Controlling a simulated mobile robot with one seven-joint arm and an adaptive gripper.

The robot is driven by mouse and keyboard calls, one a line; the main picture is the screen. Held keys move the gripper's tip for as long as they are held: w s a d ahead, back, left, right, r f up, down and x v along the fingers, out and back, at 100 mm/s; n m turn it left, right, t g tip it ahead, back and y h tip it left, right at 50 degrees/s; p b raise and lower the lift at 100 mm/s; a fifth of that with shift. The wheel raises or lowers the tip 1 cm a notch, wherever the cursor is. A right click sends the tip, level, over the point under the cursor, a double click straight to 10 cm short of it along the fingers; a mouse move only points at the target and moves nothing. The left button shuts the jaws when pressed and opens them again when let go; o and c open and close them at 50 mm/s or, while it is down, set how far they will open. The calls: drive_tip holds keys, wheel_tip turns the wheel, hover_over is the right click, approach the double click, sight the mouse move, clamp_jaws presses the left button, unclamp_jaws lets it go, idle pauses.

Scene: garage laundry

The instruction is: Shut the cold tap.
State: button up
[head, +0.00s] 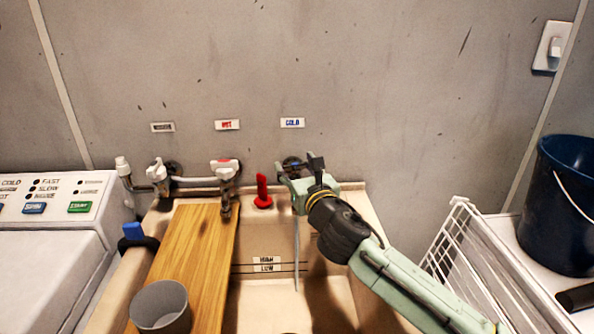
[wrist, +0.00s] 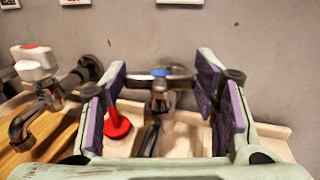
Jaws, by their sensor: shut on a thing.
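The cold tap is on the wall below the blue COLD label (head: 292,123). In the wrist view its crossbar handle with a blue cap (wrist: 160,73) sits between my jaws. The bar spans sideways, its ends at the purple pads. My gripper (head: 301,185) is shut on this handle; it also shows in the wrist view (wrist: 167,98). In the head view my gripper hides most of the tap. A thin pale vertical streak (head: 297,255), which looks like running water, drops below it into the sink (head: 340,295).
The hot tap (head: 225,172) and another tap (head: 158,175) stand to the left. A red plunger-like object (head: 262,192) is close beside my gripper. A wooden board (head: 200,255) bears a grey cup (head: 160,308). A white rack (head: 465,245) and blue bucket (head: 565,210) are right.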

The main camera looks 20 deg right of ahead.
drive_tip(key=m+h+b, duration=0.2)
drive_tip(key=h, duration=0.1)
drive_tip(key=shift+a+f+b, duration=0.2)
drive_tip(key=shift+a+b, duration=0.05)
drive_tip(key=shift+b, duration=0.15)
drive_tip(key=shift+r+m+g+h+b, duration=0.35)
drive_tip(key=shift+m+h, duration=0.25)
drive_tip(key=shift+h, duration=0.3)
drive_tip(key=shift+f, duration=0.1)
drive_tip(key=shift+d, duration=0.1)
drive_tip(key=o, duration=1.2)
drive_tip(key=shift+c, duration=0.2)
drive_tip(key=v, duration=0.7)
drive_tip(key=shift+s, duration=0.25)
